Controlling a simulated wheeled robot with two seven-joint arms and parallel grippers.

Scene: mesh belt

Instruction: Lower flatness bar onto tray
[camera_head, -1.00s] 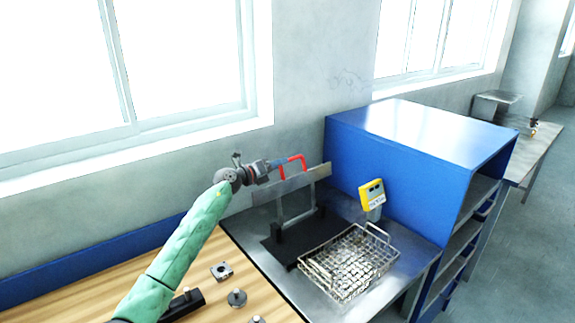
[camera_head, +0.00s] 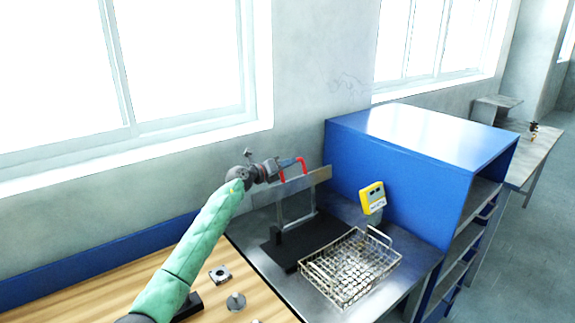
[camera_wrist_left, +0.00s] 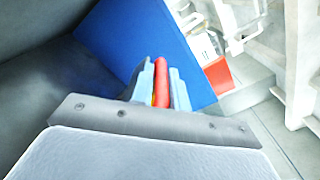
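The flatness bar is a long flat grey metal bar (camera_head: 318,178) with a red handle (camera_head: 304,168) on top, at the centre of the head view. My left gripper (camera_head: 290,163) is shut on this handle; in the left wrist view, its two blue-grey fingers (camera_wrist_left: 162,85) flank the red handle (camera_wrist_left: 161,72). The bar is at the top of an upright metal frame (camera_head: 298,208) on a black base (camera_head: 274,256); I cannot tell whether they touch. The wire mesh tray (camera_head: 342,297) sits right of and in front of the base, below the bar's level. My right gripper is not in view.
A blue cabinet (camera_head: 400,150) stands behind and right of the tray. A yellow device (camera_head: 372,197) is close behind the tray. Small metal parts (camera_head: 236,301) lie on the wooden table (camera_head: 258,290) at left. The wall and window are close behind the bar.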

